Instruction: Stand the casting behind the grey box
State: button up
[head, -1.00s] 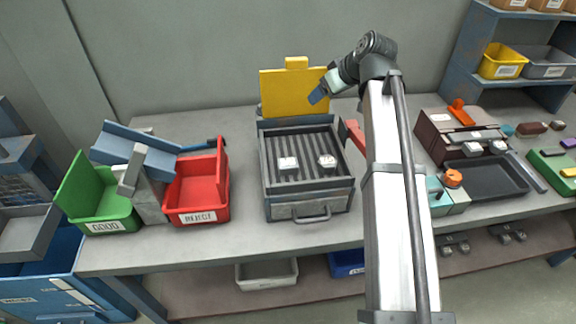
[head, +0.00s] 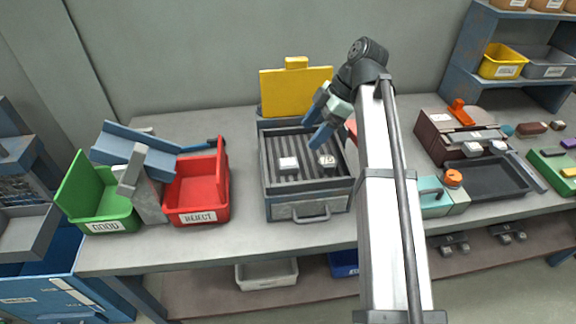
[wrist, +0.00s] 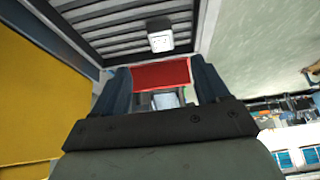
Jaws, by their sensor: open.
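Two small pale grey blocks, which look like castings, sit on the ribbed floor of an open grey box. One casting (head: 288,164) is left of centre and the other (head: 327,161) is to the right. The grey box (head: 310,209) has a front handle and a raised yellow panel (head: 296,92) at its back. My gripper (head: 315,130) is open and empty above the back right of the box, pointing down. In the wrist view one casting (wrist: 160,41) shows beyond the open fingers (wrist: 163,78). A red part (wrist: 161,74) shows between them.
A teal block (head: 437,196) and a dark tray (head: 486,181) are right. Bare bench lies between the red bin and the grey box.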

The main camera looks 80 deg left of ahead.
aim_at(289, 162)
jog(key=x, duration=1.1)
jog(key=shift+s+d+f, duration=0.1)
jog(key=shift+f, duration=0.05)
jog(key=shift+c, duration=0.4)
jog(key=c, duration=1.1)
